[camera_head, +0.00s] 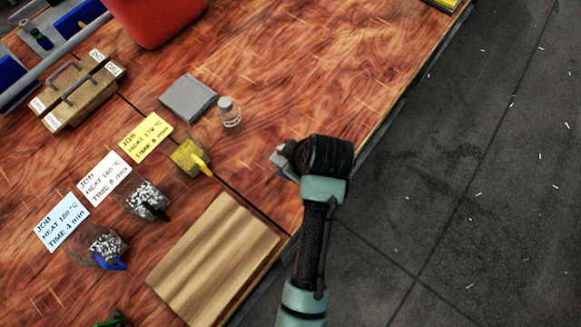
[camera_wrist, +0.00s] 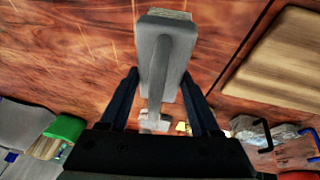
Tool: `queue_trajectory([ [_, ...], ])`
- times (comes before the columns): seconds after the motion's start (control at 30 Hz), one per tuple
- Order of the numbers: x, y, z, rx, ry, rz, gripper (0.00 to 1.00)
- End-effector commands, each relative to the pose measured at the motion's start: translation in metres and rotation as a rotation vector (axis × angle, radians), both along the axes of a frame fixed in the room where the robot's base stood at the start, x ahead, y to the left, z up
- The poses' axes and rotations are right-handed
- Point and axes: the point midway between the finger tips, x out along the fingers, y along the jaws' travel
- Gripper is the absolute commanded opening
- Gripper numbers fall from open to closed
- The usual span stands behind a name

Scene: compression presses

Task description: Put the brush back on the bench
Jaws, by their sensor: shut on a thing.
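The brush is a light grey block with a raised handle and pale bristles at one end. In the wrist view the brush (camera_wrist: 161,50) lies between the two dark fingers of my gripper (camera_wrist: 160,76), which is shut on it. In the head view my gripper (camera_head: 287,163) is near the bench's right edge, and only a small grey part of the brush (camera_head: 278,157) shows; the wrist hides the rest. The bench (camera_head: 300,60) is a reddish wood top beneath them. I cannot tell whether the brush touches it.
A wooden board (camera_head: 215,262) lies below left of my gripper. A small bottle (camera_head: 229,112), a folded grey cloth (camera_head: 188,98) and a bag of yellow pellets (camera_head: 188,157) are to the left. A red bin (camera_head: 155,18) stands farther back. Bare bench extends above my gripper.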

Motion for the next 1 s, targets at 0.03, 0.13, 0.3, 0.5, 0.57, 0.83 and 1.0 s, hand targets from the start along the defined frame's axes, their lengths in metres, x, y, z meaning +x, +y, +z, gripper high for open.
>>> queue_trajectory([
  [0.03, 0.000, 0.000, -0.007, 0.000, 0.001, -0.001, 0.11],
  [0.13, 0.000, 0.000, -0.016, 0.000, -0.001, -0.001, 0.11],
  [0.3, -0.001, 0.000, -0.039, 0.000, 0.002, -0.002, 0.11],
  [0.5, 0.000, 0.000, -0.055, -0.002, -0.001, -0.003, 0.11],
  [0.57, 0.000, 0.000, -0.055, -0.001, -0.002, -0.002, 0.11],
  [0.83, 0.000, 0.000, -0.054, -0.002, -0.002, -0.002, 0.90],
  [1.0, 0.000, 0.000, -0.054, -0.002, -0.002, -0.002, 0.94],
])
